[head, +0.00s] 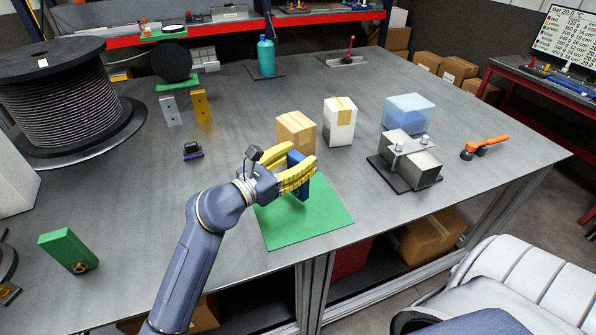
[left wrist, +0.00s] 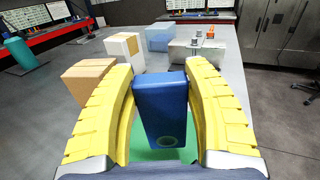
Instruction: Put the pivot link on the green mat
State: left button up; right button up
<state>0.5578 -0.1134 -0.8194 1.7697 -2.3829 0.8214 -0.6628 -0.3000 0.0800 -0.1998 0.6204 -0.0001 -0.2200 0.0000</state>
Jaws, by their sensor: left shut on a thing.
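My left gripper (head: 300,174) has yellow fingers and is shut on a blue pivot link (head: 303,187), a blocky bar with a round hole near its lower end. In the left wrist view the blue link (left wrist: 160,108) stands between the two fingers (left wrist: 160,110), roughly upright. The green mat (head: 305,225) lies flat on the table under the gripper and link, and part of it shows below the link in the left wrist view (left wrist: 150,154). I cannot tell whether the link touches the mat. My right gripper is not in view.
A brown box (head: 296,135) and a white box (head: 340,122) stand behind the mat. A metal block on a dark plate (head: 411,163) is to its right. A green link-shaped piece (head: 68,250) lies at the left. The table's front edge is close to the mat.

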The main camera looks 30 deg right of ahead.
pick_arm(q)
jog(key=shift+f, duration=2.1)
jog(key=o, duration=1.5)
jog(key=shift+f, duration=0.1)
jog(key=shift+o, duration=0.2)
jog(key=shift+a, duration=0.15)
jog(key=s+a, duration=0.2)
jog(key=a, duration=0.9)
jog(key=shift+s+a, duration=0.2)
jog(key=shift+a, duration=0.1)
